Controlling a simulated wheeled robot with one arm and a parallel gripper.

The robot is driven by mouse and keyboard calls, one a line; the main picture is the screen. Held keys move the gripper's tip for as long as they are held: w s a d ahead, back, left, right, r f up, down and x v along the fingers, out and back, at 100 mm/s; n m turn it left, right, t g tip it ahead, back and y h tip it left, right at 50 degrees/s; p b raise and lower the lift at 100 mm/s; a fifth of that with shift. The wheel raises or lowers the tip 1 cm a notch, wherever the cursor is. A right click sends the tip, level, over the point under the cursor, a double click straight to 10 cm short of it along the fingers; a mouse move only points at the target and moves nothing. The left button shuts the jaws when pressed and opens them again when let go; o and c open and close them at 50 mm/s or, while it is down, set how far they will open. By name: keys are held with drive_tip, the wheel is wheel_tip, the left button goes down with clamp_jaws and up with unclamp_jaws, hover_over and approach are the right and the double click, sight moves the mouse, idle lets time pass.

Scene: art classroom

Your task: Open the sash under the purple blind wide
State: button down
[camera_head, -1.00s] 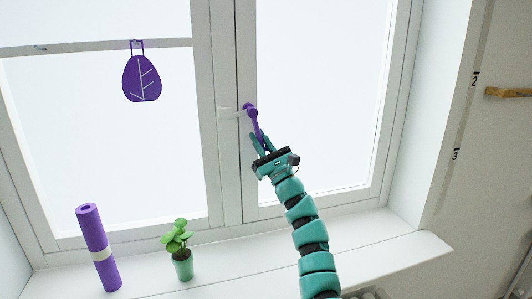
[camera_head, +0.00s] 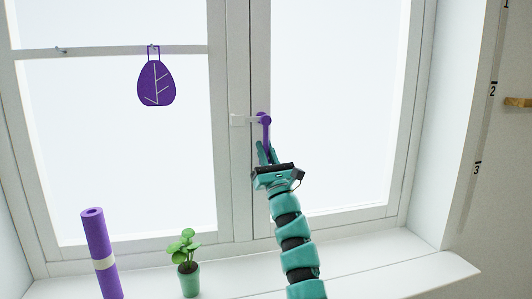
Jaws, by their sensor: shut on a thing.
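A purple handle (camera_head: 265,121) is on the left upright of the right-hand sash (camera_head: 261,60), its lever hanging down. My gripper (camera_head: 266,149) is shut on the handle's lower part and hides the lever's end. The sash looks closed against the middle post; a small gap cannot be told. No purple blind shows in this view; the top of the window is out of the picture.
A purple roll with a pale band (camera_head: 96,240) and a potted green plant (camera_head: 189,280) stand on the white sill (camera_head: 350,262), left of my arm. A wall (camera_head: 440,130) stands at right.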

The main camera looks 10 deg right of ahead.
drive_tip(key=c, duration=1.4)
unclamp_jaws()
drive_tip(key=shift+p+v, duration=0.35)
drive_tip(key=shift+v, duration=3.15)
drive_tip(key=v, duration=1)
drive_tip(key=shift+s+f, duration=0.1)
drive_tip(key=shift+f, duration=0.1)
